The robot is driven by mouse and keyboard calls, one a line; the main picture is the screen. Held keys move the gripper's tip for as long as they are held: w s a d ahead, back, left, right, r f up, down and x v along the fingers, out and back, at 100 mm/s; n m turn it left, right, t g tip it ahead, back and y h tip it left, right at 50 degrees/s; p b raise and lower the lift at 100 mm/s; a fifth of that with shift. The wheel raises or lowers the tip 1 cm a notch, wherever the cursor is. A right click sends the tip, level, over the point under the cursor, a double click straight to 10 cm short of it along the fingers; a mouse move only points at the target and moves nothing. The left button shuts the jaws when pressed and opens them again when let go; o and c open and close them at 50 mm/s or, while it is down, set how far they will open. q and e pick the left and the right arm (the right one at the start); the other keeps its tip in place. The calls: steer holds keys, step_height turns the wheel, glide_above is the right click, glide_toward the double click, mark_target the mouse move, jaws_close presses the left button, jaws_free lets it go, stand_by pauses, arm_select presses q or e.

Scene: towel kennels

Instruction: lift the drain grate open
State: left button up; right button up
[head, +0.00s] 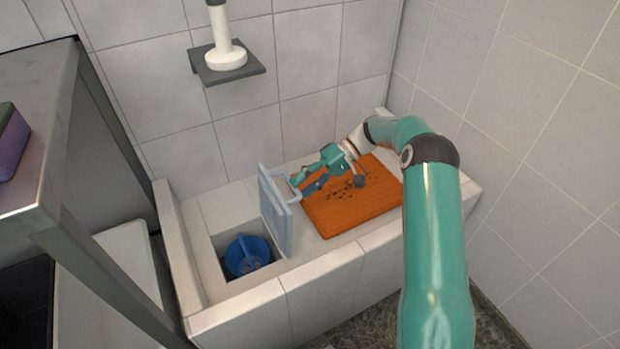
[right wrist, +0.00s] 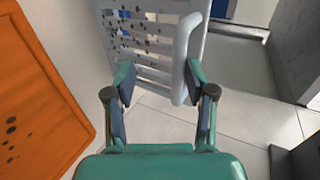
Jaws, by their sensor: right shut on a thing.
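The pale grey drain grate (head: 272,212) stands upright, swung up at the right edge of the square drain opening (head: 215,262) in the tiled basin floor. In the right wrist view the slotted grate (right wrist: 145,35) fills the top middle, with dark specks on it. Its curved handle (right wrist: 187,50) reaches between my fingers. My right gripper (head: 303,186) is shut on this handle, to the right of the grate; it also shows in the right wrist view (right wrist: 158,85). A blue strainer cup (head: 247,255) sits in the uncovered opening. My left gripper is not in view.
An orange mat (head: 370,210) with dark specks lies right of the grate, under my right gripper. A low tiled curb (head: 320,282) edges the basin. A wall shelf (head: 228,67) holds a white object (head: 224,45). A metal table (head: 40,120) stands at left.

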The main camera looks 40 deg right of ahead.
steer(key=shift+o, duration=0.4)
steer(key=shift+a+f, duration=0.1)
steer(key=shift+f, duration=0.4)
steer(key=v, duration=1.2)
steer(key=shift+r, duration=0.35)
steer(key=shift+r, duration=0.1)
